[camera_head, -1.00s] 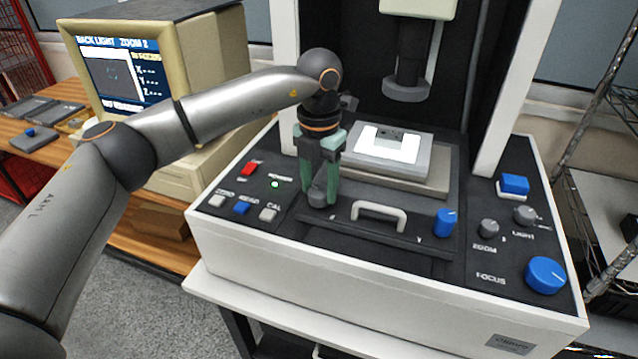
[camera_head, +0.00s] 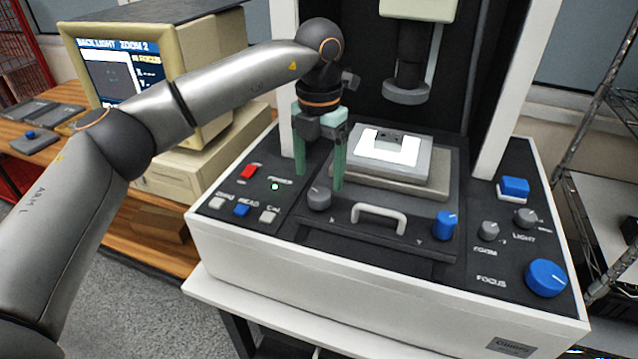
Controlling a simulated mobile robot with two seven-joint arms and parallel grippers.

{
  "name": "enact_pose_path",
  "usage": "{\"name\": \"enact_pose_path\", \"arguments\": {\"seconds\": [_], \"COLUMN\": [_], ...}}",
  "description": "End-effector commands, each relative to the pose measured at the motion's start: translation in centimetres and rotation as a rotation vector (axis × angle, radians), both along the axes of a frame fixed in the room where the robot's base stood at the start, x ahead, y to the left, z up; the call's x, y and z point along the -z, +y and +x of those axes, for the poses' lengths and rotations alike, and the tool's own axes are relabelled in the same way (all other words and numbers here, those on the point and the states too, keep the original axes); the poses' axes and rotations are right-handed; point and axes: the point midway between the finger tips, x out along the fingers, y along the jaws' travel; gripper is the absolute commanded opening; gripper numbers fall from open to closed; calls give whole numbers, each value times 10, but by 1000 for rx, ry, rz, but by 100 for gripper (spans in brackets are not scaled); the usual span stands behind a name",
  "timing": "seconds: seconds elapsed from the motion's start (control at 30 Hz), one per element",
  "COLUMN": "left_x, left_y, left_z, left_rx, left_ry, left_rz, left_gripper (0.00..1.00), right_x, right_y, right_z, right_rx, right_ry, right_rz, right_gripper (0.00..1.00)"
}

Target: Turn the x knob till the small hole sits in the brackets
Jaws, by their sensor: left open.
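The x knob is the small grey knob (camera_head: 319,198) left of the white handle on the machine's front panel. My left gripper (camera_head: 319,180) is open, its two green fingers pointing down, just above and behind the knob and apart from it. The monitor screen (camera_head: 118,72) at the upper left is partly covered by my left arm. It shows small marks on a grey picture, too small to tell the hole from the brackets. A lit white plate (camera_head: 390,148) with a small dark part lies on the stage (camera_head: 436,165) under the lens. My right gripper is not in view.
A white handle (camera_head: 379,216) and a blue knob (camera_head: 444,225) stand right of the grey knob. Red, white and blue buttons (camera_head: 242,209) lie to its left. The lens column (camera_head: 406,85) hangs over the stage. Focus knob (camera_head: 546,277) is far right.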

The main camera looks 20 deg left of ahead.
Motion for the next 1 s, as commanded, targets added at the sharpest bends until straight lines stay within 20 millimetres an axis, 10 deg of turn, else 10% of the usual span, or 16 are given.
{"name": "enact_pose_path", "arguments": {"seconds": [0.4, 1.0], "left_x": [-76, -82], "left_y": [0, 0], "left_z": [0, 0], "left_rx": [1, 1], "left_ry": [-1, -1], "left_rz": [0, 0], "left_gripper": [84, 84], "right_x": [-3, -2], "right_y": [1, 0], "right_z": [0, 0], "right_rx": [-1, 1], "right_ry": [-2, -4], "right_rz": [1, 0], "right_gripper": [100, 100]}}
